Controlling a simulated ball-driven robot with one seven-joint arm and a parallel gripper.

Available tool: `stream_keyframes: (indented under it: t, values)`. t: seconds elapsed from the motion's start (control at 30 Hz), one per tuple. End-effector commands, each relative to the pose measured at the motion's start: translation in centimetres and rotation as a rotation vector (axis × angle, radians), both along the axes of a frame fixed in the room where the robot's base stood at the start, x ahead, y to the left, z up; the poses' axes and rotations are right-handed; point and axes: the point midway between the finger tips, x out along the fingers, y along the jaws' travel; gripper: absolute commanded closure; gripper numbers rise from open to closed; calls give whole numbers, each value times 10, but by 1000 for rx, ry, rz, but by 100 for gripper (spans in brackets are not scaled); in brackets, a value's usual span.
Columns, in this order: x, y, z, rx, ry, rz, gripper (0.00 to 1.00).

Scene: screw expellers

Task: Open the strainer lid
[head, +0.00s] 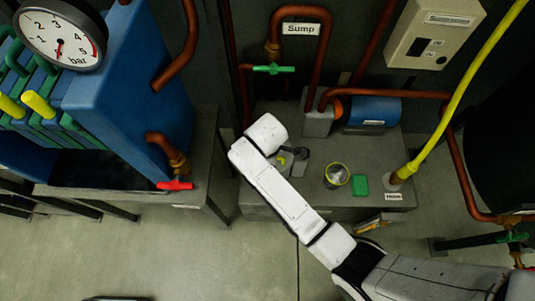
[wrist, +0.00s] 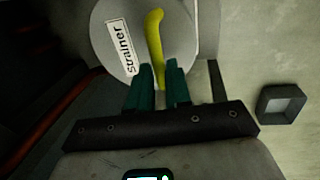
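The strainer lid (wrist: 180,40) is a round grey disc with a white "strainer" label (wrist: 120,47) on its left side. A bent yellow handle (wrist: 155,35) runs down its face. My gripper (wrist: 160,68) has two green fingers close together, one on each side of the handle's lower end. The handle fills the narrow gap between them, so the gripper looks shut on it. The lid lies flat against its seat as far as I can see. In the head view, my gripper (head: 298,156) is over the grey bench, and a bit of yellow shows beside it.
The bench (head: 310,198) also holds a yellow-rimmed container (head: 337,175), a green block (head: 361,184) and a blue motor (head: 370,111). Copper pipes (head: 325,60) and a yellow hose (head: 470,80) rise behind. A blue filter press (head: 130,90) stands left. A square grey fitting (wrist: 281,104) is right in the wrist view.

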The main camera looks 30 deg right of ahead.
Motion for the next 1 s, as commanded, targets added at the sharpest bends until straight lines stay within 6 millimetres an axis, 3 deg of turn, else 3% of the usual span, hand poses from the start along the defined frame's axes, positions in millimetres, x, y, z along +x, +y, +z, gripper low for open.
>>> stream_keyframes:
  t: [0.2, 0.73, 1.0]
  values:
    - [0, 0, 0, 0, 0, 0, 100]
    - [0, 0, 1, 2, 6, 0, 100]
    - [8, -5, 17, 46, 78, -3, 100]
